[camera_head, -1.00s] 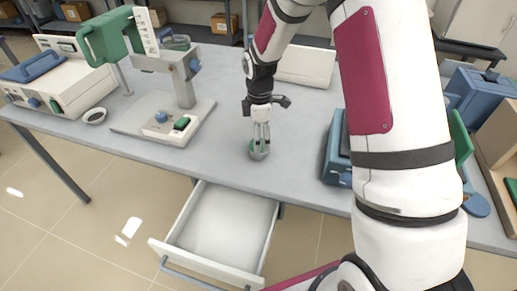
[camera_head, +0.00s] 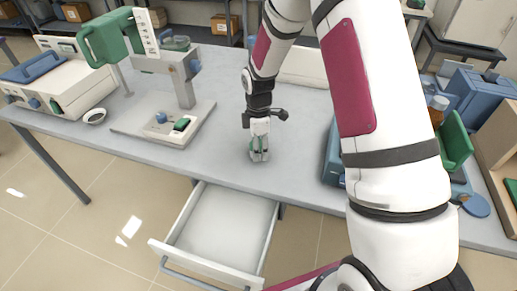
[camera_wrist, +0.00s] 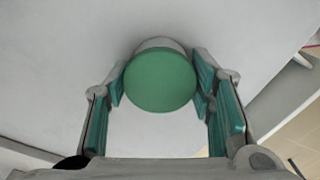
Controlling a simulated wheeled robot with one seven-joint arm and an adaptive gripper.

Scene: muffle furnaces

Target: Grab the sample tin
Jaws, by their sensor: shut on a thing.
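The sample tin shows in the wrist view (camera_wrist: 160,80) as a short round grey tin with a green lid. It lies between the two teal finger pads of my gripper (camera_wrist: 162,84), which touch its sides. In the head view my gripper (camera_head: 259,155) points down at the table near its front edge, just behind the open drawer. There the fingers mostly hide the tin. I cannot tell whether the tin rests on the table or is slightly lifted.
The grey table (camera_head: 225,120) is clear around my gripper. An open, empty white drawer (camera_head: 218,225) juts out below the front edge. A stand with a green-handled device (camera_head: 165,115) and a small white bowl (camera_head: 94,116) are at left. A blue device (camera_head: 336,155) is close at right.

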